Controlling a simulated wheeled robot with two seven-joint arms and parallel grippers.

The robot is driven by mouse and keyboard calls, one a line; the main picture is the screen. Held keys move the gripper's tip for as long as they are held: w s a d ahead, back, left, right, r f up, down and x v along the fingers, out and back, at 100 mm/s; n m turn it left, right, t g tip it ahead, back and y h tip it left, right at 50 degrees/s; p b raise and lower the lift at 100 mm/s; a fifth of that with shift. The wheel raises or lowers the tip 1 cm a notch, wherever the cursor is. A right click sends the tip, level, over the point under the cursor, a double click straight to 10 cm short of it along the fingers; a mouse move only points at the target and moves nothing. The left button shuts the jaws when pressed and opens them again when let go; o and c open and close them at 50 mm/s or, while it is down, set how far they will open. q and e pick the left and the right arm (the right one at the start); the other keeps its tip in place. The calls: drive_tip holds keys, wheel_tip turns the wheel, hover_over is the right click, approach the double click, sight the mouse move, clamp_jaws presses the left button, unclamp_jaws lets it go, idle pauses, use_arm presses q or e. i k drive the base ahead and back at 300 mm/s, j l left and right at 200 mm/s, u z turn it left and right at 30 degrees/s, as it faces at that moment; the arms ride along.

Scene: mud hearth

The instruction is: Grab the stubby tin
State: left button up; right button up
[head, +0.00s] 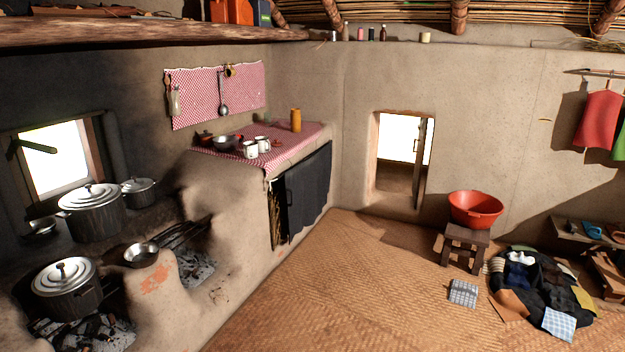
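Several small containers stand on the high ledge along the top of the back wall. A short, squat cream-yellow cylinder (425,37) stands apart at the right of them and looks like a stubby tin. A small greyish cylinder (333,36) stands at the left end of the row. Between them are a pink container (360,34), a dark one (371,33) and a slim dark bottle (383,33). They are too small to tell for certain which is the tin. Neither of my grippers is in view.
A clay hearth with lidded pots (92,212) fills the left. A counter with a checked cloth (305,133) holds white mugs, a pan and an orange-yellow cylinder (296,120). A red basin (475,209) sits on a stool (463,238). Clothes (540,285) lie at right; the woven floor (350,285) is mostly clear.

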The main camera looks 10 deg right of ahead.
sight(424, 37)
drive_tip(key=i+l+z, duration=0.1)
drive_tip(key=i+z, duration=0.35)
drive_tip(key=i, duration=4)
drive_tip(key=i+z, duration=0.2)
drive_tip(key=i, duration=0.3)
drive_tip(key=i+j+z, duration=0.25)
drive_tip(key=i, duration=0.25)
drive_tip(key=i+j+z, duration=0.2)
drive_tip(key=i, duration=0.25)
drive_tip(key=i+j+z, duration=0.6)
drive_tip(key=l, duration=0.1)
